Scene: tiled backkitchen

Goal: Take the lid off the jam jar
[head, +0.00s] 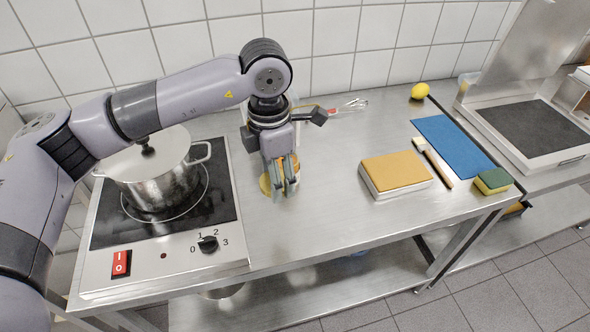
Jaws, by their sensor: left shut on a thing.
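My left gripper (285,184) points down over the worktop, just right of the hob. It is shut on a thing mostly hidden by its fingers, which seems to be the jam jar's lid. A round yellow piece (265,184) shows at the left of the fingertips and looks like part of this lid. A small orange-yellow patch (297,164) shows behind the fingers on the right and may be the jar. I cannot tell whether lid and jar touch. My right gripper is not in view.
A lidded pot (158,186) stands on the hob (225,190) at left. A whisk (350,105) lies behind the gripper. An orange-covered book (395,172), brush (437,165), blue cloth (455,143), sponge (493,181) and lemon (419,91) lie right. The front middle worktop is clear.

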